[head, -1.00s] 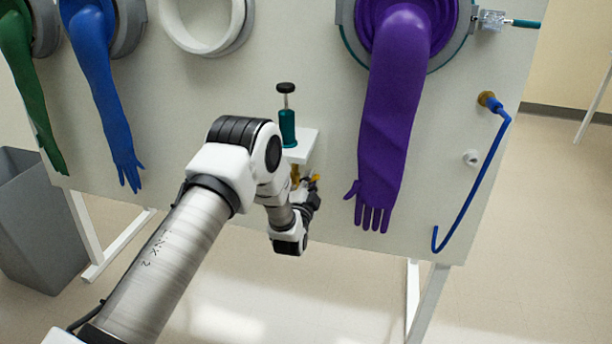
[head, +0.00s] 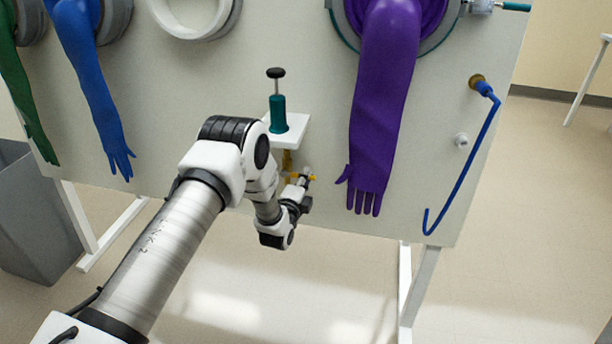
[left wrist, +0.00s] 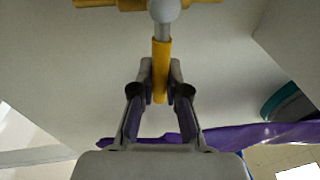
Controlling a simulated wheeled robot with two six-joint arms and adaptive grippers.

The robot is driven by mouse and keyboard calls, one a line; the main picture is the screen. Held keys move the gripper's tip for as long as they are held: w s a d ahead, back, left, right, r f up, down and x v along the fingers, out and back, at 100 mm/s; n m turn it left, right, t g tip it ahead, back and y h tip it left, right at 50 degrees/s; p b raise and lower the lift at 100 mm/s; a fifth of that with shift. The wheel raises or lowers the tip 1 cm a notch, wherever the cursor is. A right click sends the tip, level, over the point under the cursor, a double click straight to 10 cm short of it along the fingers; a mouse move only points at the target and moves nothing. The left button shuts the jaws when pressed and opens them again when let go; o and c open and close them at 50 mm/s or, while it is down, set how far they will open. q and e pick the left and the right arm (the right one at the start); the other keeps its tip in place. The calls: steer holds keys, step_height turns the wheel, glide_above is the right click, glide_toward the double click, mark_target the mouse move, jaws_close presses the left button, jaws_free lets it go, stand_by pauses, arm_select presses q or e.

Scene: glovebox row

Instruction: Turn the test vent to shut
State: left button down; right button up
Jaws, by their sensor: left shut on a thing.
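The test vent is a small brass-yellow valve (head: 287,160) on the panel, under a white shelf. In the left wrist view its yellow lever (left wrist: 161,62) runs from a pale round hub (left wrist: 165,10) straight toward my gripper. A yellow crossbar (left wrist: 125,4) lies behind the hub at the top edge. My left gripper (left wrist: 160,82) is shut on the yellow lever, one finger on each side. In the head view my left gripper (head: 304,184) is at the valve, and its wrist partly hides the contact. My right gripper is not in view.
A teal hand pump (head: 278,114) stands on the white shelf (head: 291,132) above the valve. A purple glove (head: 377,120) hangs close to the right. A blue hose (head: 465,175) hangs farther right. A grey bin (head: 40,225) stands at left.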

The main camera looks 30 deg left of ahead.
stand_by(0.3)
arm_select(q)
steer(key=c, duration=1.2)
jaws_free()
steer(key=shift+o, duration=0.2)
steer(key=s+d+f, duration=0.1)
steer(key=s, duration=1.1)
steer(key=shift+d, duration=0.3)
steer(key=shift+w, duration=0.1)
